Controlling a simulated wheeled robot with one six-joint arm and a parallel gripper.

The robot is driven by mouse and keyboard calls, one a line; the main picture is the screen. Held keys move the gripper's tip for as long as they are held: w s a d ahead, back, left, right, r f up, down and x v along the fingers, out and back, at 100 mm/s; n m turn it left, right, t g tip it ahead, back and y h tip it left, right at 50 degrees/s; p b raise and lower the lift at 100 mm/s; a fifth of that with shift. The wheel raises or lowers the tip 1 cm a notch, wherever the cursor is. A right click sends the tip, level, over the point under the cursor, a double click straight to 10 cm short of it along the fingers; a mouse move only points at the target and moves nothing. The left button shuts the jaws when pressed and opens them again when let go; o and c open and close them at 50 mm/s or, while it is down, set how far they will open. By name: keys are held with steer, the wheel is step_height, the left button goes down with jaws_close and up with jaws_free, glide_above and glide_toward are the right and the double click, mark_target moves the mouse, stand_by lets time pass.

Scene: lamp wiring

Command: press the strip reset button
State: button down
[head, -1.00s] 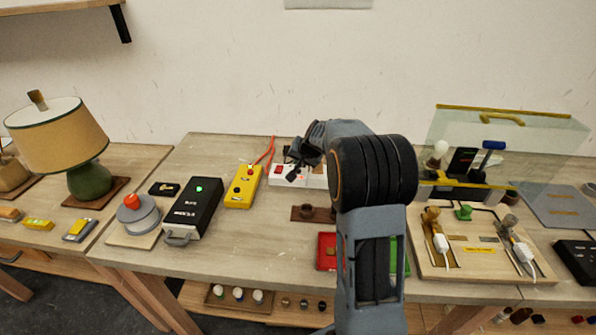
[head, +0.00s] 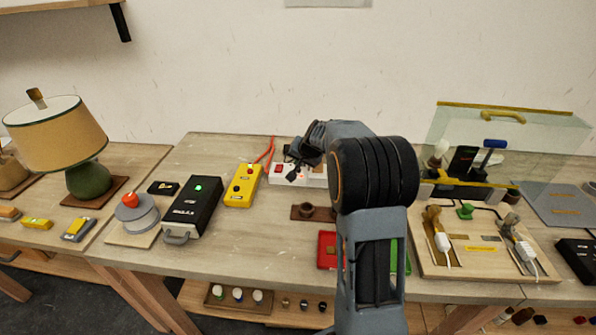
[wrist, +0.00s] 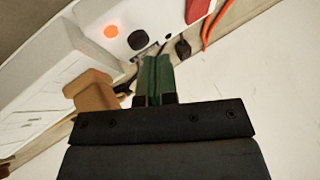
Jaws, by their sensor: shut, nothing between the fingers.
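The white power strip (head: 317,181) lies at the back of the middle table, with a red switch (head: 279,169) at its left end. In the wrist view the strip (wrist: 75,70) shows a lit orange lamp (wrist: 111,31) and a round black button (wrist: 138,40), which looks like the reset button. My gripper (wrist: 155,62) is shut and empty. Its green fingertips are close to the black button; I cannot tell if they touch the strip. In the head view my gripper (head: 293,177) is over the strip's left part, and the button is hidden there.
A tan block-like piece (wrist: 92,92) is beside my fingers in the wrist view. Red-orange cables (head: 267,152) run near the strip's left end. A yellow box (head: 243,187) and a black box (head: 193,207) stand to the left. A glass case (head: 510,130) stands at right.

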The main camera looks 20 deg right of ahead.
steer(key=shift+s+a+f+b, duration=0.1)
steer(key=shift+s+f+b, duration=0.1)
steer(key=shift+f+b, duration=0.25)
steer(key=shift+s+a+f+b, duration=0.15)
steer(key=shift+f+b, duration=0.1)
steer(key=shift+f, duration=0.3)
stand_by(0.4)
steer(key=shift+d+r, duration=0.15)
stand_by(0.5)
steer(key=shift+w+d+r+p, duration=0.1)
steer(key=shift+w+r+p, duration=0.05)
steer(key=shift+r+p, duration=0.25)
steer(key=shift+r, duration=0.1)
steer(key=shift+w+d+r+p, duration=0.15)
steer(key=shift+w+r+p, duration=0.15)
steer(key=shift+r+p, duration=1.55)
steer(key=shift+r, duration=0.7)
